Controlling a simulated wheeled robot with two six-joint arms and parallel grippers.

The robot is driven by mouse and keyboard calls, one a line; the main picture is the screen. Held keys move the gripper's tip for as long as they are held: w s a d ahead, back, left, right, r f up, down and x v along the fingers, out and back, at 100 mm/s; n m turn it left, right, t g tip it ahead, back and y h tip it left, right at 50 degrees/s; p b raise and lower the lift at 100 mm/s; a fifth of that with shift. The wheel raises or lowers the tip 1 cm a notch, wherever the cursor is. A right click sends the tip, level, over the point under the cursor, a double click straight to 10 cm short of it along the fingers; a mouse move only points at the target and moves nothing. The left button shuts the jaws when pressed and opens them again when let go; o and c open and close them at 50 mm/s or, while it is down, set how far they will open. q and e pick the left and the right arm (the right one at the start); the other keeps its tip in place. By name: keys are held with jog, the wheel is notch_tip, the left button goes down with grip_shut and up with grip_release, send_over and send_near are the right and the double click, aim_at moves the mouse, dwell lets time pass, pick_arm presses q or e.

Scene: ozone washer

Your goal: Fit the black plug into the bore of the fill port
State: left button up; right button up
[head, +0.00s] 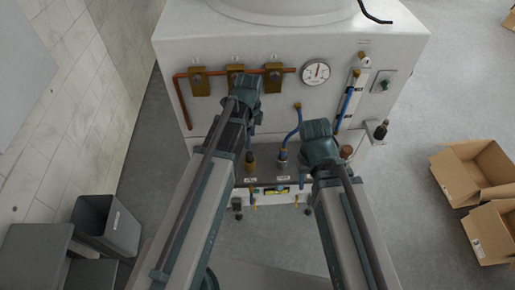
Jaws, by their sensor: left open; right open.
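A small black plug-like piece (381,130) stands at the right side of the white washer, by a small ledge; I take it for the black plug. Which fitting is the fill port is unclear, and I cannot make out its bore. Two labelled fittings, one brass (251,164) and one grey (282,156), stand on the grey front ledge. My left gripper (245,82) is open in front of the upper brass valves, left of the gauge. My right gripper (318,130) is open in front of the lower panel, left of the black piece. The fingertips of both are mostly hidden.
The washer (230,48) carries a copper pipe (181,103), brass valves (199,82), a round gauge (316,72) and blue hoses (292,133). Open cardboard boxes (470,172) lie at right. A grey bin (107,226) stands at lower left. Floor between washer and boxes is clear.

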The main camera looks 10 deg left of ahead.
pick_arm(q)
jog(key=s+d+n+y, duration=0.1)
jog(key=s+d+n, duration=0.8)
jog(key=s+n, duration=0.4)
jog(key=shift+s+d+n, duration=0.3)
jog(key=shift+d+n, duration=0.05)
jog(key=shift+n, duration=0.45)
jog(key=shift+f+b, duration=0.25)
jog(key=shift+b, duration=0.05)
pick_arm(e)
jog(key=shift+f, duration=0.3)
jog(key=shift+c, duration=0.3)
